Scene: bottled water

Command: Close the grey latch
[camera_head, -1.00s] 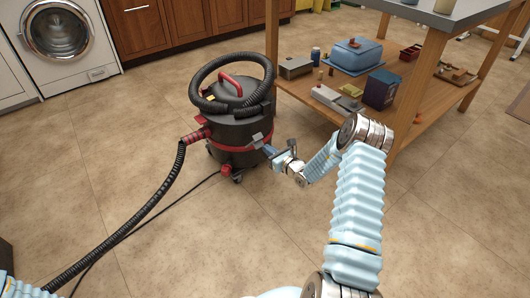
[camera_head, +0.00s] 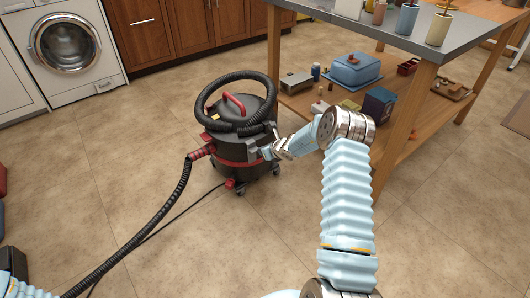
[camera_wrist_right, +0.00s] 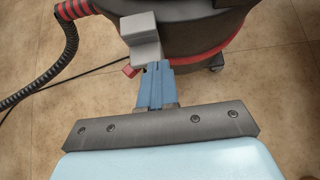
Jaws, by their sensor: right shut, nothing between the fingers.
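The grey latch (camera_wrist_right: 141,35) is a light grey block on the side of the black vacuum drum, in the upper middle of the right wrist view. In the head view the latch (camera_head: 254,154) is small, on the drum's right side near the red band. My right gripper (camera_wrist_right: 157,68) is shut and empty, its blue fingertips right at the lower end of the latch; I cannot tell whether they touch it. In the head view my right gripper (camera_head: 268,152) reaches the drum from the right and is partly hidden. My left gripper is out of view; only a bit of arm shows at bottom left.
The black vacuum (camera_head: 240,125) with red handle stands on the tiled floor, its hose (camera_head: 165,215) and cable running to the lower left. A wooden workbench (camera_head: 405,125) with boxes on its shelf stands close on the right.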

